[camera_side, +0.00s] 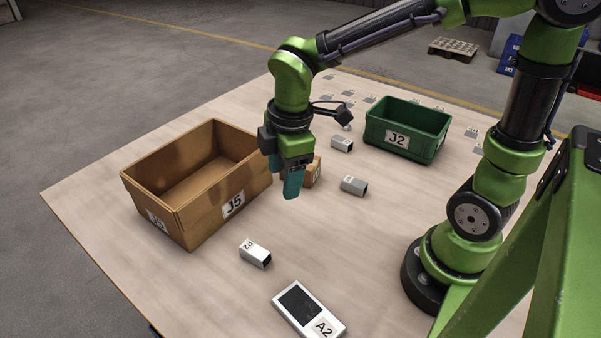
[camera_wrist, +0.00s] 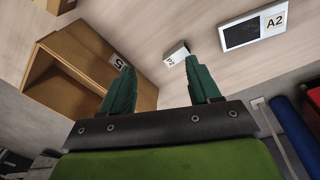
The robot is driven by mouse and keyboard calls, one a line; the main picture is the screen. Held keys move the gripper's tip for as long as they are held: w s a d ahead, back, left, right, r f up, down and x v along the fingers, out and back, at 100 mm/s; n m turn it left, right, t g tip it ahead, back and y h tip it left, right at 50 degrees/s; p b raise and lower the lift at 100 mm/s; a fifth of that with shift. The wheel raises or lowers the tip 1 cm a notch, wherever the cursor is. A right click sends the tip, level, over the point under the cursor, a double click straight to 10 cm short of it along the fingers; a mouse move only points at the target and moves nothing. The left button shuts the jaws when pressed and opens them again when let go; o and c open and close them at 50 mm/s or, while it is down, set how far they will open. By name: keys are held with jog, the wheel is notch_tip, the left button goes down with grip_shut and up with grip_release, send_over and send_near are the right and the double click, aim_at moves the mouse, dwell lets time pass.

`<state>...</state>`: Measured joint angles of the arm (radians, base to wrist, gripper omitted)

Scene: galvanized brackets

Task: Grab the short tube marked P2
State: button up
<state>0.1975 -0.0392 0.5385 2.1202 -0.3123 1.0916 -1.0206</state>
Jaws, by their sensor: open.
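The short tube marked P2 (camera_side: 255,253) is a small silver square tube lying on the table, in front of the large cardboard box in the side view. In the wrist view the tube (camera_wrist: 177,53) lies beyond my fingertips, near the right finger, with its label showing. My gripper (camera_side: 293,190) points down above the table, behind and to the right of the tube in the side view, apart from it. In the wrist view the two teal fingers of my gripper (camera_wrist: 158,72) are spread with nothing between them.
The open cardboard box J5 (camera_side: 212,212) stands left of my gripper. A green bin J2 (camera_side: 408,142) stands at the back. Two similar tubes (camera_side: 354,185) (camera_side: 342,143) and a small brown box (camera_side: 313,173) lie nearby. A scale-like device A2 (camera_side: 309,309) lies at the front.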

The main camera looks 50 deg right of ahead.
jog(key=w+a+f+n+g, duration=0.15)
jog(key=a+n, duration=0.35)
jog(key=n, duration=1.9)
send_over(255, 250)
jog(key=f, duration=0.9)
jog(key=shift+w+f, duration=0.4)
jog(key=shift+s+f, duration=0.2)
jog(key=shift+f, duration=1.15)
jog(key=shift+s+f, duration=0.15)
jog(key=shift+f, duration=1.2)
jog(key=shift+c, duration=0.4)
grip_shut()
